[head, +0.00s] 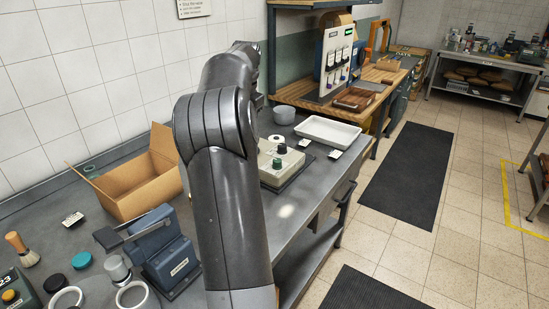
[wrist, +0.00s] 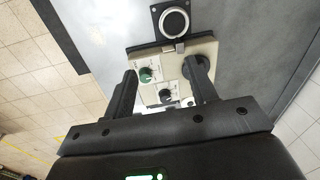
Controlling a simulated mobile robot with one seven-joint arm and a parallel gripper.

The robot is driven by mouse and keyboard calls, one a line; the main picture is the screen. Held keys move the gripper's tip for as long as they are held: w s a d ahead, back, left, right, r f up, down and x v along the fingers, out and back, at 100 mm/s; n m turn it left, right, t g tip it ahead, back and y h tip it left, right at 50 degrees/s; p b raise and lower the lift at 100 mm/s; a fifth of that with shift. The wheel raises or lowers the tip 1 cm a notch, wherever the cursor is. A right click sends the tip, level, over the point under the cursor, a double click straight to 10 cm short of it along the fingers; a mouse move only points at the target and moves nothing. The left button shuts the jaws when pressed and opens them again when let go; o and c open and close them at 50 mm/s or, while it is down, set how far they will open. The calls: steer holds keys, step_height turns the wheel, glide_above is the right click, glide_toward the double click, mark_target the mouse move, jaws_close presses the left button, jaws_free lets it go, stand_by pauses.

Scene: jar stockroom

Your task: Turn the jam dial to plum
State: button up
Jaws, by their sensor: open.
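A pale control panel (head: 284,172) sits on the grey bench just right of my arm in the head view. In the wrist view the panel (wrist: 203,48) carries a green knob (wrist: 146,75) and a black knob (wrist: 166,97), each beside a small white label. The labels are too small to read, so I cannot tell which knob is the jam dial or where it points. My gripper (wrist: 164,70) is open over the panel. The green knob shows close to the left finger, the black knob between the fingers. Neither is gripped. My arm hides the gripper in the head view.
An open cardboard box (head: 140,185) and blue device (head: 165,252) are left of my arm. The floor aisle is at right.

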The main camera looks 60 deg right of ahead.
mark_target(277, 160)
steer(key=s+d+f+m+g, duration=0.1)
steer(key=s+d+f+m, duration=0.1)
steer(key=d+f, duration=0.3)
steer(key=s+d+f+m, duration=0.1)
steer(key=s+d+f, duration=0.1)
steer(key=d, duration=0.6)
step_height(277, 160, down, 11)
steer(key=shift+w+f, duration=0.1)
steer(key=shift+c, duration=0.4)
steer(key=c, duration=0.9)
